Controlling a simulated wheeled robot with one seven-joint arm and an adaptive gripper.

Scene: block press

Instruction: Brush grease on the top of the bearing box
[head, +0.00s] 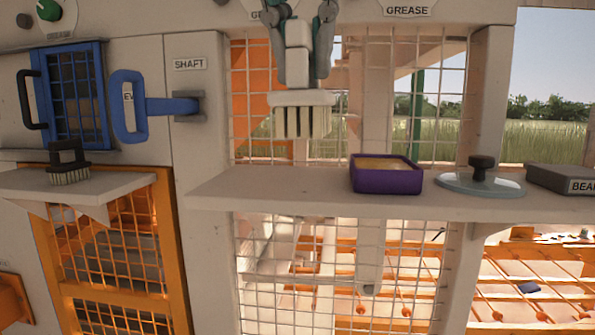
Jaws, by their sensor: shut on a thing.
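My gripper (299,50) is at the top middle of the head view, shut on the handle of a pale brush (302,98). The brush hangs upright with its bristles down, above the shelf and touching nothing. A purple open box with yellowish content (386,178), likely grease, stands on the shelf, to the right of and below the brush. A dark grey box (565,179) with a label starting "BEA" sits at the shelf's right end, cut off by the picture edge.
The long shelf (260,193) is bare at its left. A glass lid with a dark knob (480,183) lies between the purple box and the dark box. A dark brush (69,164) stands on the left shelf. A blue handle (130,105) sticks out beside the SHAFT label.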

